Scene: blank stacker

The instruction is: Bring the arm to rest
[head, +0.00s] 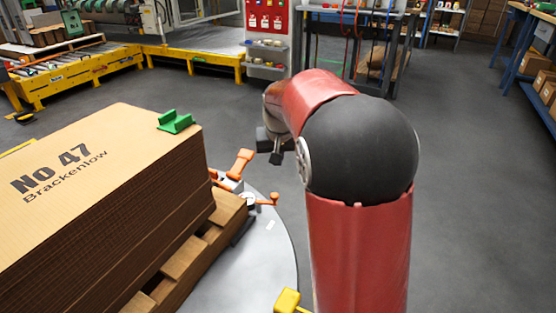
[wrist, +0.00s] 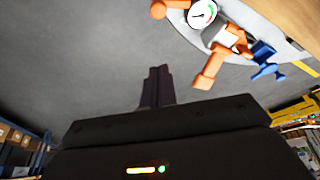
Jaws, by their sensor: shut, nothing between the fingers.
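My red arm with its black joint is bent over the floor to the right of the cardboard stack. My gripper shows in the wrist view (wrist: 158,74), its two dark fingers together with nothing between them. In the head view only a dark part of my gripper (head: 275,150) shows past the arm; its fingertips cannot be made out there. It appears apart from the stack and the orange handles.
A cardboard stack (head: 95,180) stands on a wooden pallet (head: 187,256), a green block (head: 176,122) on top. Orange handles (head: 240,163) and a gauge (wrist: 201,14) sit by the round grey platform (head: 262,262). Open floor (head: 480,180) lies right; a blue bench (head: 536,100) stands far right.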

